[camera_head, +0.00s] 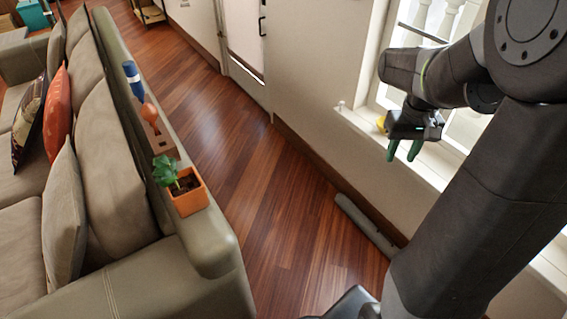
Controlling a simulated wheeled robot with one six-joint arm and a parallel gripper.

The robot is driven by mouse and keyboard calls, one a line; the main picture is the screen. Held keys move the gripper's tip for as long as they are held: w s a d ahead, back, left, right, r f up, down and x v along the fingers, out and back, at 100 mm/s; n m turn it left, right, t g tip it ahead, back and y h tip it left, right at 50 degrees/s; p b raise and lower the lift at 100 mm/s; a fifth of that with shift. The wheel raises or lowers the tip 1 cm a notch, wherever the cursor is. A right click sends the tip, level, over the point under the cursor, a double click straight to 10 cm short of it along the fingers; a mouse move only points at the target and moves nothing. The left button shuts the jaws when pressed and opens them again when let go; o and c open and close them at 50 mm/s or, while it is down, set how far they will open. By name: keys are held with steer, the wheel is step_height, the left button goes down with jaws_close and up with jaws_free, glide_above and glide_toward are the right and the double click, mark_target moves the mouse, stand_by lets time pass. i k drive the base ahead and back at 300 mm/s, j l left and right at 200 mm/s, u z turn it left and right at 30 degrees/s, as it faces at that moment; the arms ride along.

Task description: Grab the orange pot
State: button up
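The orange pot (190,201) is a square planter with dark soil and a green leafy plant (167,171). It stands upright on the top of the sofa's back, near the end closest to me. My gripper (403,157) has two green fingers pointing down, with a gap between them. It is open and empty, beside the window sill, well to the right of the pot. Nothing touches the pot from my side.
A blue-topped object (132,78), an orange-red rounded object (150,112) and a brown board (163,143) are farther along the sofa back (217,250). A yellow object (381,123) sits on the sill (427,172).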

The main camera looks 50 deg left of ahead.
mark_target(186, 190)
steer(key=i+u, duration=0.2)
steer(key=u, duration=0.2)
steer(key=i+u, duration=0.2)
steer(key=u, duration=0.2)
steer(key=i+u, duration=0.2)
steer(key=u, duration=0.2)
steer(key=i+l+u, duration=0.15)
steer(key=u, duration=0.25)
steer(key=i+u, duration=0.25)
steer(key=u, duration=0.25)
steer(key=i+u, duration=0.2)
steer(key=u, duration=0.25)
steer(key=i+l+u, duration=0.15)
steer(key=u, duration=0.35)
steer(key=i+l+u, duration=0.25)
steer(key=u, duration=0.2)
steer(key=i+l+u, duration=0.1)
steer(key=u, duration=0.2)
steer(key=i+l+u, duration=0.15)
steer(key=u, duration=0.15)
steer(key=i, duration=0.1)
